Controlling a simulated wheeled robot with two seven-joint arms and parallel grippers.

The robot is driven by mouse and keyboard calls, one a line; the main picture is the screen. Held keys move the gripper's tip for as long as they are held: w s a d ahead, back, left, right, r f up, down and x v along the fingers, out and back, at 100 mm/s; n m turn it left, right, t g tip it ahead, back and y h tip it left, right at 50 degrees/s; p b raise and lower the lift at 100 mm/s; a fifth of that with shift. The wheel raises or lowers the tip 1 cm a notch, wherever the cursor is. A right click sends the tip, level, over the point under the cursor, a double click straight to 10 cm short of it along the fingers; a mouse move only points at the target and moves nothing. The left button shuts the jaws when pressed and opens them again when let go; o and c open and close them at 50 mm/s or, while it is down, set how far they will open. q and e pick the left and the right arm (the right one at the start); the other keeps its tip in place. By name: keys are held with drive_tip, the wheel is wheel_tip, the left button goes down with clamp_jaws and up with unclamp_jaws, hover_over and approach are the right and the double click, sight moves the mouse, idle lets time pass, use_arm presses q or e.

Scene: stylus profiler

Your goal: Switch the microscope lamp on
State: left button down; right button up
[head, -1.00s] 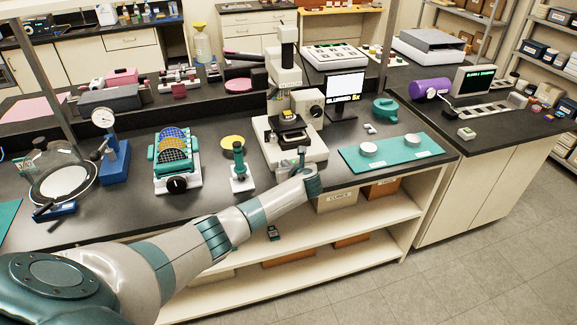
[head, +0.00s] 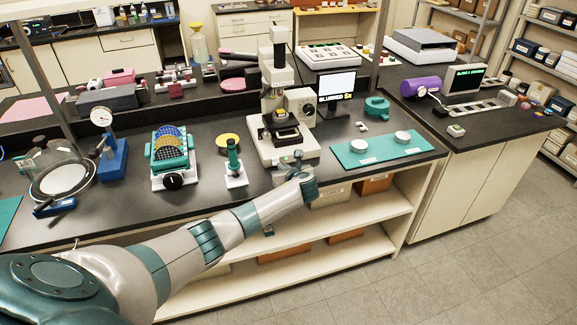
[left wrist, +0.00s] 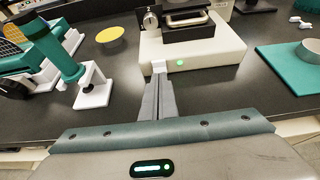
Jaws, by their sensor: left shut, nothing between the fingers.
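The white microscope (head: 277,95) stands on the black bench, its base (head: 268,145) facing me. In the left wrist view the base (left wrist: 215,57) shows a lit green light (left wrist: 180,63) on its front face. Beside the light is a small white lamp switch (left wrist: 159,66). My left gripper (head: 298,156) is shut and empty in front of the base. In the left wrist view its fingertips (left wrist: 159,78) are right at the switch; whether they touch it I cannot tell. My right gripper is not in view.
A green stand (head: 234,165) and a yellow disc (head: 228,139) are left of the microscope. A monitor (head: 336,90) reading blurred 5x stands right of it. A teal mat (head: 375,152) with round white pieces lies at the right. The bench edge runs under my arm.

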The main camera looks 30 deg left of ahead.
use_arm(q)
drive_tip(key=shift+s+d+r, duration=0.3)
drive_tip(key=shift+d+r, duration=0.1)
drive_tip(key=shift+r, duration=0.1)
drive_tip(key=s+d+r+b, duration=0.2)
drive_tip(key=s+d+r, duration=0.1)
drive_tip(key=r, duration=0.2)
drive_tip(key=shift+s+d, duration=0.15)
drive_tip(key=shift+d, duration=0.25)
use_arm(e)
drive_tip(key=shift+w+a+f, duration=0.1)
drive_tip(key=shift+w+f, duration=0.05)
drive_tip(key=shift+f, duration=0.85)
